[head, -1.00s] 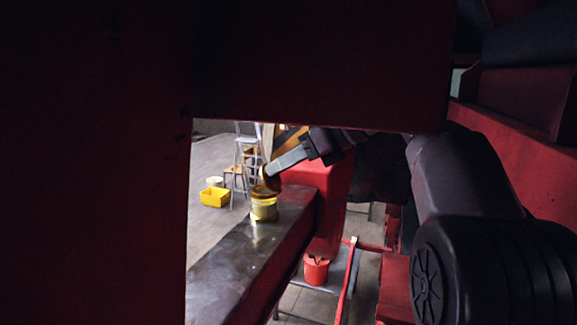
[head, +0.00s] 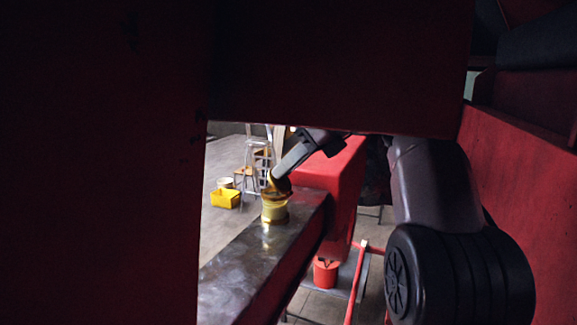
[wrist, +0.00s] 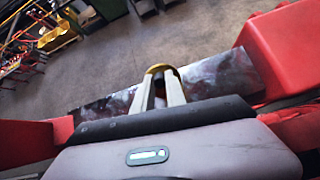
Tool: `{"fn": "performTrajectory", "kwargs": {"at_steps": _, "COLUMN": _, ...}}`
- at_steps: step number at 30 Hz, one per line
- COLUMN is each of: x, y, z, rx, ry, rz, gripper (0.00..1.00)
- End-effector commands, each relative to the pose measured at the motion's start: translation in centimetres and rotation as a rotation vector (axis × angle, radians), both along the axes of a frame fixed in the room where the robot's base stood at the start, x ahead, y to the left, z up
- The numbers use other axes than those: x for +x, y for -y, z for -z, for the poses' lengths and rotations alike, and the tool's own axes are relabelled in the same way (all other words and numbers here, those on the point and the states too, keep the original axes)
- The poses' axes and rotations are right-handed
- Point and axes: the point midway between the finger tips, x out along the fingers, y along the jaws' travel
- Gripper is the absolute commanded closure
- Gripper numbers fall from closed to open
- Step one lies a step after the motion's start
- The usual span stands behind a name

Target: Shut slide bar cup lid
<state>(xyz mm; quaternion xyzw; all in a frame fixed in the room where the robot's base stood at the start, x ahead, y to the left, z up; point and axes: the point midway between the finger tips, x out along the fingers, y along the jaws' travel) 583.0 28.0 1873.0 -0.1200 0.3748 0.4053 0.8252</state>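The slide bar cup (head: 274,211) is a brass, yellowish cup standing upright on the steel slide bar (head: 240,275). Its lid (head: 279,184) shows as a darker brass piece, tilted at the cup's top; how far open it stands is hard to tell. My gripper (head: 276,175) comes down from the upper right, with its fingertips at the lid, seemingly touching it. In the wrist view my gripper (wrist: 160,76) has its two pale fingers close together with a narrow gap. A yellow rim (wrist: 160,68) shows just past the tips; the rest of the cup is hidden.
A red block (head: 330,175) stands at the bar's far end. Dark red panels frame the opening on the left and above. Below are a red bucket (head: 326,272) and a red rail. A yellow bin (head: 226,199) and a stepladder stand on the floor behind.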

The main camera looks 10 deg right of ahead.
Motion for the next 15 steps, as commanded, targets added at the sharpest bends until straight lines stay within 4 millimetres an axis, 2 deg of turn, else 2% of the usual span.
{"fn": "performTrajectory", "kwargs": {"at_steps": 1, "x": 0.01, "y": 0.0, "z": 0.04, "rx": 0.0, "ry": 0.0, "rz": 0.0, "gripper": 0.74}}
{"fn": "performTrajectory", "kwargs": {"at_steps": 3, "x": 0.01, "y": 0.0, "z": 0.04, "rx": 0.0, "ry": 0.0, "rz": 0.0, "gripper": 0.62}}
{"fn": "performTrajectory", "kwargs": {"at_steps": 15, "x": -0.14, "y": 0.41, "z": -0.4, "rx": 0.001, "ry": 0.001, "rz": 0.0, "gripper": 0.62}}
